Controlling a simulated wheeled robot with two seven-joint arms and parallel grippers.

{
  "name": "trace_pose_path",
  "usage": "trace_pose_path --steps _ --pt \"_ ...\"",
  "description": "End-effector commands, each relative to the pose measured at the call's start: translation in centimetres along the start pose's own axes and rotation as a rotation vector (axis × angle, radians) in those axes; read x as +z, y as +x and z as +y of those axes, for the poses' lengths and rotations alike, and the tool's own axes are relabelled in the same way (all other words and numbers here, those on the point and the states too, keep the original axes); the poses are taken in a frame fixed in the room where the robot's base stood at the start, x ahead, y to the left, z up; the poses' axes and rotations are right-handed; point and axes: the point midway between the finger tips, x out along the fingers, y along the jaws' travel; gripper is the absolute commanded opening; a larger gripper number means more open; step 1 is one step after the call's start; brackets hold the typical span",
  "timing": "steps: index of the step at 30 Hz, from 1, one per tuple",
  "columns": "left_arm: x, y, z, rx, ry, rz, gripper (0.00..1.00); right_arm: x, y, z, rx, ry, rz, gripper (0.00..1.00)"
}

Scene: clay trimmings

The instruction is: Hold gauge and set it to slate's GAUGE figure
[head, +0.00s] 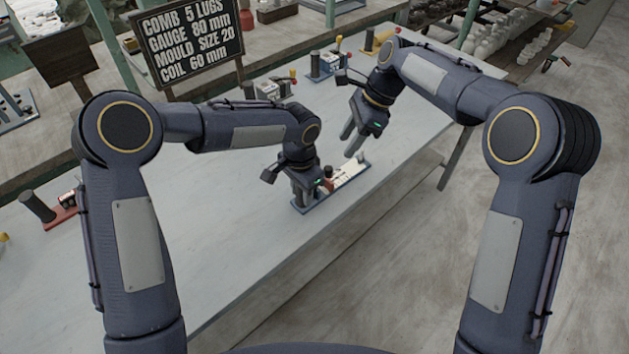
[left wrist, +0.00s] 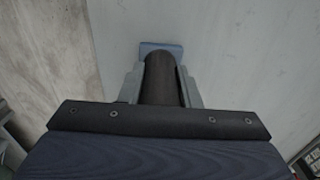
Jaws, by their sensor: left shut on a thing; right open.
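The slate (head: 188,42) stands at the back left and reads COMB 5 LUGS, GAUGE 80 mm, MOULD SIZE 20, COIL 60 mm. The gauge (head: 343,187) lies near the table's front edge, with a blue base and a pale strip along it. My left gripper (head: 305,196) is shut on its dark round handle (left wrist: 161,82), at the gauge's near left end. A small red-brown part (head: 328,184) shows just right of that gripper. The gauge's setting is too small to read. My right gripper (head: 349,145) is open and empty above the gauge's far end.
The grey table (head: 230,260) is clear around the gauge. A red-based device with a dark handle (head: 40,207) lies at the left. Several similar devices (head: 323,65) stand along the back edge. A brown board (head: 62,55) stands left of the slate.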

Motion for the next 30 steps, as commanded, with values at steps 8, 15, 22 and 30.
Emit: trace_pose_path --steps 8,15,22,30 --pt "-0.1 -0.1 0.0 0.0 0.0 0.002 0.0 -5.8 2.0 2.0 0.027 0.058 -0.444 0.43" --pt "-0.1 -0.1 0.0 0.0 0.0 0.002 0.0 -9.3 1.3 2.0 -0.115 0.107 -0.721 0.43" --pt "-0.1 -0.1 0.0 0.0 0.0 0.002 0.0 -8.8 2.2 1.6 -0.152 0.114 -0.769 0.43" --pt "-0.1 -0.1 0.0 -0.001 0.0 0.002 0.0 -5.0 6.1 0.7 -0.148 0.112 -0.767 0.43"
